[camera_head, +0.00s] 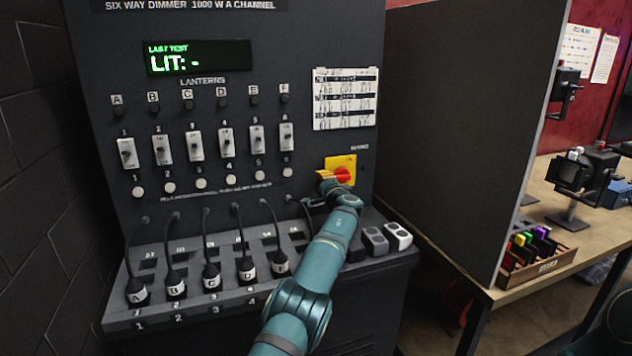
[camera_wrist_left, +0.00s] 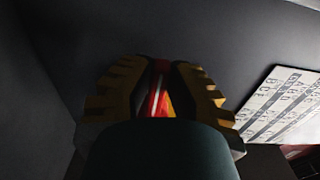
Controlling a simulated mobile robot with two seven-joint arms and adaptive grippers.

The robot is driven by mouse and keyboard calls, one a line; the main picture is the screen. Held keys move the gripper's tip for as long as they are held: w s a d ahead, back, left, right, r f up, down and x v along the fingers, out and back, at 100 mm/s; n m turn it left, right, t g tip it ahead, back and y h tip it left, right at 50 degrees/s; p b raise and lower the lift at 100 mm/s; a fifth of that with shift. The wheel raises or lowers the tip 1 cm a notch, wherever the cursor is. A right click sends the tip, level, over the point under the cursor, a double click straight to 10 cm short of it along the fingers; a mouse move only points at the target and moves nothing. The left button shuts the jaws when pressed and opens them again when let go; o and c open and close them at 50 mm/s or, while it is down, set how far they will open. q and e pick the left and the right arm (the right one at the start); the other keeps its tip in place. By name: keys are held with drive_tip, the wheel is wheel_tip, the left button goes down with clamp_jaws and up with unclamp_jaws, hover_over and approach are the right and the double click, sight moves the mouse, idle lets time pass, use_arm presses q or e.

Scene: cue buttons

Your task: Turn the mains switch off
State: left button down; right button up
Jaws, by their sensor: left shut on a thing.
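The mains switch is a red rotary knob (camera_head: 343,174) on a yellow plate (camera_head: 347,161) at the lower right of the dark dimmer panel (camera_head: 300,40). My left gripper (camera_head: 326,178) is at the knob, its fingers covering the knob's left side. In the left wrist view my left gripper (camera_wrist_left: 163,78) is shut on the red knob (camera_wrist_left: 160,100), with a bit of yellow beside it. The knob's exact angle is hard to tell. My right gripper is not in view.
Sliders (camera_head: 192,146) and cables with lettered plugs (camera_head: 211,275) fill the panel's left and lower parts. The display (camera_head: 197,58) reads "LIT: -". A paper chart (camera_head: 345,98) hangs above the switch. Small grey blocks (camera_head: 398,236) sit on the ledge right of my arm.

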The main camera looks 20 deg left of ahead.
use_arm(q)
drive_tip(key=shift+f+n, duration=0.15)
drive_tip(key=shift+n, duration=0.15)
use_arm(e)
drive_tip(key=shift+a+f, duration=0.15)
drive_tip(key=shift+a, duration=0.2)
use_arm(q)
drive_tip(key=c, duration=0.9)
unclamp_jaws()
drive_tip(key=shift+f, duration=0.1)
drive_tip(key=shift+d, duration=0.1)
drive_tip(key=v, duration=1.2)
